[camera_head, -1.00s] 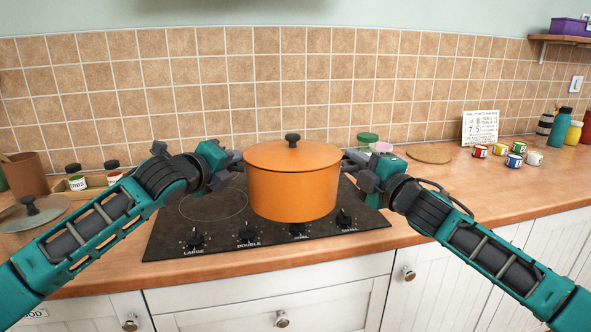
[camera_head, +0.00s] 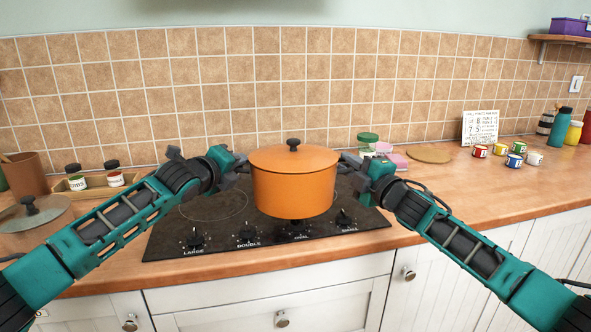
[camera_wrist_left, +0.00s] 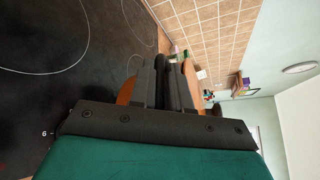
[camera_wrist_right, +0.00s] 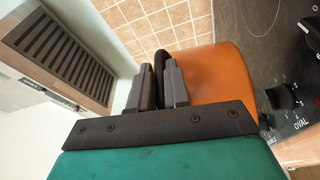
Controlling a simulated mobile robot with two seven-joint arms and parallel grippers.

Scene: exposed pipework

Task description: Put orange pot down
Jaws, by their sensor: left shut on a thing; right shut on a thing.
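The orange pot (camera_head: 293,188) with its orange lid and black knob is upright over the right part of the black hob (camera_head: 185,240). I cannot tell whether its base touches the hob. My left gripper (camera_head: 243,165) is at the pot's left side, shut on its handle. In the left wrist view the jaws (camera_wrist_left: 165,85) close on a dark handle, with a strip of orange pot beside them. My right gripper (camera_head: 345,163) is shut on the opposite handle. In the right wrist view the jaws (camera_wrist_right: 165,82) hold it, with the orange pot wall (camera_wrist_right: 215,75) beside them.
Hob knobs (camera_head: 248,233) line the hob's front edge. A lidded pot (camera_head: 32,215) and a spice box (camera_head: 92,182) stand left. A green-lidded jar (camera_head: 367,141) and pink blocks (camera_head: 397,160) are behind my right gripper. The left hob ring is clear.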

